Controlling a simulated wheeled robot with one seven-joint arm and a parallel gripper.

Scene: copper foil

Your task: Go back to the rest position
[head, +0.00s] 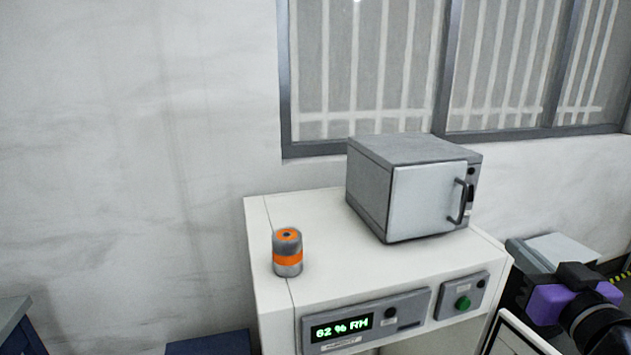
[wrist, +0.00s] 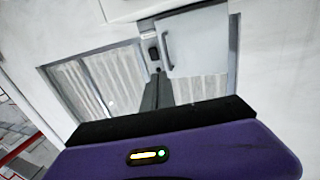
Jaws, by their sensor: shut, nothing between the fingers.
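My gripper (wrist: 158,92) shows in the wrist view as two dark fingers together, with nothing between them. They stick out past the black edge of its purple body. In the head view my purple and black wrist (head: 550,300) is at the lower right, beside the white cabinet (head: 325,215) and right of its front; I cannot make out the fingers there. The wrist view appears upside down. In it the fingers overlap the window area beside the oven door, without clear contact.
A grey oven (head: 415,190) with its door shut stands on the cabinet, its handle facing my arm's side. A grey and orange canister (head: 287,253) stands at the cabinet's left. A humidity display (head: 342,328) and green button (head: 463,303) are on the front. A barred window (head: 365,70) is behind.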

